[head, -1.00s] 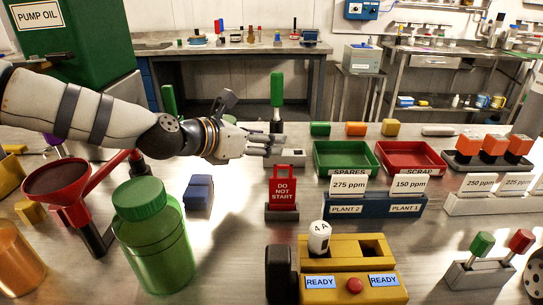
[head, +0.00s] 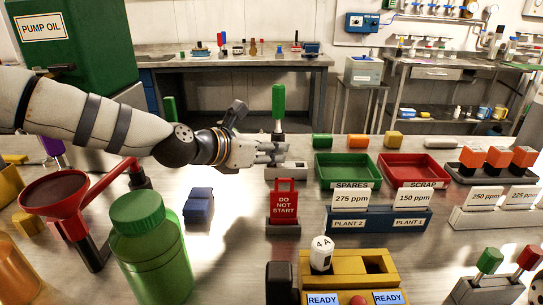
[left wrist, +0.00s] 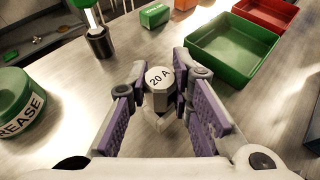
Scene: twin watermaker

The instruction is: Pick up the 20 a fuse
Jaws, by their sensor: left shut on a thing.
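The 20 A fuse (left wrist: 159,77), a pale cylinder with its marking on top, shows in the left wrist view between purple-padded fingers. My left gripper (left wrist: 163,92) is shut on it. In the head view my left gripper (head: 275,153) is just above a low grey-white block (head: 287,170), in front of the green-handled post (head: 278,102). The fingers hide the fuse in that view. I cannot tell whether the fuse is clear of the block. My right gripper is not in view.
A red DO NOT START tag (head: 284,204) stands just in front of the block. The green SPARES tray (head: 347,172) and red SCRAP tray (head: 416,170) are to the right. A yellow fixture (head: 345,267) holds a 4 A fuse (head: 321,253). A green jar (head: 150,255) stands front left.

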